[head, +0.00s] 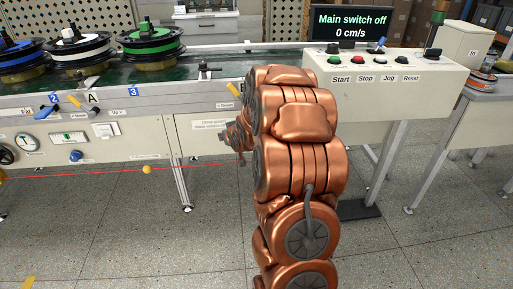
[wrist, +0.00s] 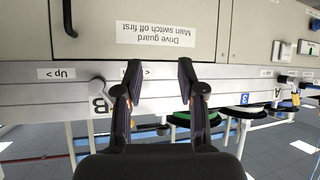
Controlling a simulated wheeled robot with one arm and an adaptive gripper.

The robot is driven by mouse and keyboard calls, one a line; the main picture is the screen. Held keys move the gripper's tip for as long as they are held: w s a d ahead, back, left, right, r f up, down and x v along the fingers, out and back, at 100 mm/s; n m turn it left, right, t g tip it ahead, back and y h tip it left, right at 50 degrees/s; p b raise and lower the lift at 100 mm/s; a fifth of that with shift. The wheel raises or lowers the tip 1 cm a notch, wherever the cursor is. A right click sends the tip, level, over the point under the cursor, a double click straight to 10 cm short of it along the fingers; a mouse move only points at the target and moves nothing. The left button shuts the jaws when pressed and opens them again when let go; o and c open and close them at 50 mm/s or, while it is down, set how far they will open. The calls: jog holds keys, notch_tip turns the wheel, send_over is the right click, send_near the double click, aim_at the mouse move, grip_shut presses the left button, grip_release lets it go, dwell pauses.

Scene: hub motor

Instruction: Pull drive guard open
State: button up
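The drive guard (head: 203,140) is a beige panel below the conveyor rail, partly hidden by my copper arm in the head view. In the wrist view, which is upside down, the drive guard (wrist: 110,45) fills the top middle with its label, "Drive guard, Main switch off first". A thin dark bar shows at its upper left; I cannot tell whether it is the handle. The guard looks closed. My gripper (wrist: 159,78) is open and empty, its two dark fingers apart in front of the rail beside the label. In the head view my gripper (head: 236,136) is small and partly hidden.
The display (head: 352,27) reads "Main switch off" and 0 cm/s. The control box (head: 385,75) has Start, Stop, Jog and Reset buttons. Spools (head: 152,45) stand on the conveyor at left. A red line and a yellow ball (head: 146,170) are low at left. Grey floor is open in front.

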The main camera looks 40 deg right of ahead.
jog(key=s+d+f+m+t+h+b, duration=0.15)
jog(key=d+f+t+h+b, duration=0.3)
jog(key=d+f+b, duration=0.85)
jog(key=shift+t+y, duration=0.35)
jog(key=shift+y, duration=0.1)
jog(key=shift+w+d+f+p, duration=0.2)
jog(key=shift+w+d+p, duration=0.1)
jog(key=shift+w+d, duration=1.55)
jog(key=shift+w+d+f+p, duration=0.15)
jog(key=shift+w+d+p, duration=0.1)
jog(key=shift+w+d, duration=1.55)
jog(key=shift+a, duration=0.1)
grip_shut()
